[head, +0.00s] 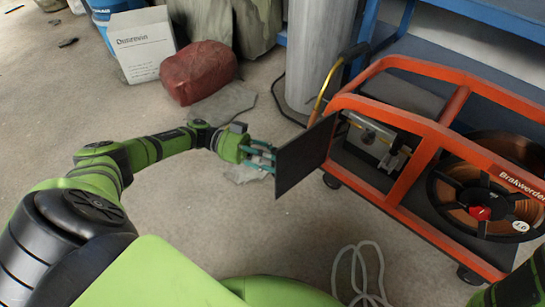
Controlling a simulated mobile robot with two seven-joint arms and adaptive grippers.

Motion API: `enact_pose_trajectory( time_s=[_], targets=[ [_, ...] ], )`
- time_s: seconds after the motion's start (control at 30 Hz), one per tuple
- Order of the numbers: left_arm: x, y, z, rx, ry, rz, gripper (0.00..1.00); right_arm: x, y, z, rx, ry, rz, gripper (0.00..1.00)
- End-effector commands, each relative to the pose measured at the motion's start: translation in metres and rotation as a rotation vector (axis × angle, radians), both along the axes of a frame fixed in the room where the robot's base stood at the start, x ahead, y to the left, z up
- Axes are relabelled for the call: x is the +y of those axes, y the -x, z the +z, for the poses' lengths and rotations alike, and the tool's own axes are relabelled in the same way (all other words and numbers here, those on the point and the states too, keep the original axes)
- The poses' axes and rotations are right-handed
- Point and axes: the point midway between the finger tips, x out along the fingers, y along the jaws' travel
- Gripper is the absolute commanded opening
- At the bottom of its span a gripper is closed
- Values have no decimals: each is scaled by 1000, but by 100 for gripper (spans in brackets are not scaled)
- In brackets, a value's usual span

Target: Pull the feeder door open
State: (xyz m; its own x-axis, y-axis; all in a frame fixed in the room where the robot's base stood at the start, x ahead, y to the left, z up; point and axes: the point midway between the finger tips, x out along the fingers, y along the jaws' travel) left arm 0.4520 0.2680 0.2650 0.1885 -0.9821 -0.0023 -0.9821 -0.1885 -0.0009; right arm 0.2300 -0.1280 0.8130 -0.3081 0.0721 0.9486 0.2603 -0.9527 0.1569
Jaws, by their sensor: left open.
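The feeder door (304,158) is a flat dark panel. It stands swung out from the orange-framed wire feeder cart (400,180), with its right edge by the cart's left side. The feeder compartment (372,140) behind it is exposed, with a light metal mechanism inside. My left gripper (266,157) is open at the left side of the door, its teal fingers close to the panel's outer edge. Whether the fingertips touch the panel or lie partly behind it is not clear. My right gripper is out of view.
A wire spool (484,205) sits in the cart's right part. A red bag (198,72) and a white box (142,45) stand at the back left. A grey cylinder (314,50) stands behind the cart. A pale cable (360,272) lies on the floor in front. The floor left of the door is mostly clear.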

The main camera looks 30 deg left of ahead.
Motion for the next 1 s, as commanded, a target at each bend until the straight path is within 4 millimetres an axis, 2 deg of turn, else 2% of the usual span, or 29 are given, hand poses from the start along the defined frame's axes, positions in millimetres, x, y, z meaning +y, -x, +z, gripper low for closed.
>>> enact_pose_trajectory(
  time_s=[0.17, 0.43, 0.6, 1.0],
  targets=[
    [9, 0, 1, -2, 1, 3, 43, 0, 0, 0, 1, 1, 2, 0],
    [53, 9, 1, -1, 0, 5, 43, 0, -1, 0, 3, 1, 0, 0],
    [68, 12, 0, -1, 0, 1, 43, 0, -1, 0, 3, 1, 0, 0],
    [74, 14, 0, 0, 0, 0, 43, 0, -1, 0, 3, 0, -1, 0]
  ],
)
